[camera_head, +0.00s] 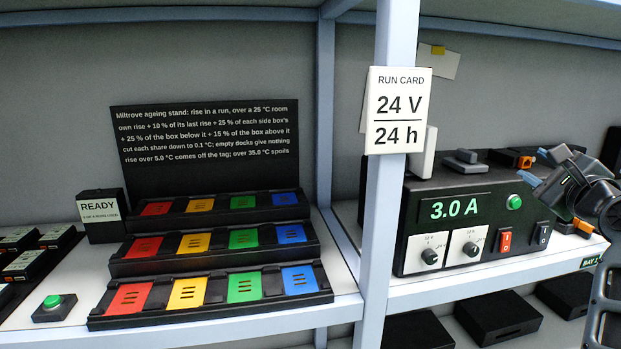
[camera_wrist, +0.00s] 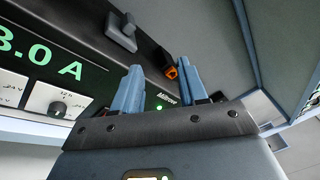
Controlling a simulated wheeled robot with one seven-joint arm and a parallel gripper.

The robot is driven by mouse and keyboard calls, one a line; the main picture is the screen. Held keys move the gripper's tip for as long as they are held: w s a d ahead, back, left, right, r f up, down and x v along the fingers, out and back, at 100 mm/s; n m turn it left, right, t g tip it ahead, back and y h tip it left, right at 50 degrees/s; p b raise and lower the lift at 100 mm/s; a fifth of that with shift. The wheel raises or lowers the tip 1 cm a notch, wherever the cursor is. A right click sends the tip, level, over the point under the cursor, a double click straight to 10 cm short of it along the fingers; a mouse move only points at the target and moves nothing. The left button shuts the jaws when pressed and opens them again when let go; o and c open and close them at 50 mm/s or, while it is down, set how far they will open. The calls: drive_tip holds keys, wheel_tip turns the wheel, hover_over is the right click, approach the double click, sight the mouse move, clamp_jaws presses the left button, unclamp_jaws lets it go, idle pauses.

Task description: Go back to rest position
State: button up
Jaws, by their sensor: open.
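My gripper (camera_head: 538,165) is at the right of the head view, in front of the right end of the black power supply (camera_head: 450,205). In the wrist view its two blue-grey fingers stand apart and nothing shows between them; the gripper (camera_wrist: 152,82) is open and empty. The power supply's display (camera_head: 459,207) reads 3.0 A, and a green lamp (camera_head: 514,202) is lit on its front. The fingers do not clearly touch the supply. Part of my arm hides the shelf at the far right.
A shelf post (camera_head: 382,230) with a run card (camera_head: 398,110) stands left of the supply. Further left are three stepped rows of coloured docks (camera_head: 118,324), a READY box (camera_head: 100,212) and a green button (camera_head: 52,302). Black boxes (camera_head: 497,318) lie on the lower shelf.

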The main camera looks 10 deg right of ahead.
drive_tip(key=s+a+f+n+g, duration=0.1)
drive_tip(key=s+a+f+n, duration=0.4)
drive_tip(key=s+f, duration=0.25)
drive_tip(key=s+a+f+n+y, duration=0.1)
drive_tip(key=s+a+f+n, duration=0.45)
drive_tip(key=f, duration=0.35)
drive_tip(key=s+a+f+n+g, duration=0.1)
drive_tip(key=s+a+f+n, duration=0.35)
drive_tip(key=s+f, duration=0.35)
drive_tip(key=s+a+n+y, duration=0.1)
drive_tip(key=s+a+n, duration=0.3)
drive_tip(key=s, duration=0.4)
drive_tip(key=s+a+n+y, duration=0.1)
drive_tip(key=s+a+n, duration=0.3)
drive_tip(key=s, duration=0.5)
drive_tip(key=s+a+r+n+g+y, duration=0.1)
drive_tip(key=s+a+n, duration=0.3)
drive_tip(key=s, duration=0.5)
drive_tip(key=shift+s+a+n+y, duration=0.3)
drive_tip(key=shift+a+y, duration=0.1)
drive_tip(key=shift+a, duration=0.6)
drive_tip(key=shift+o, duration=0.4)
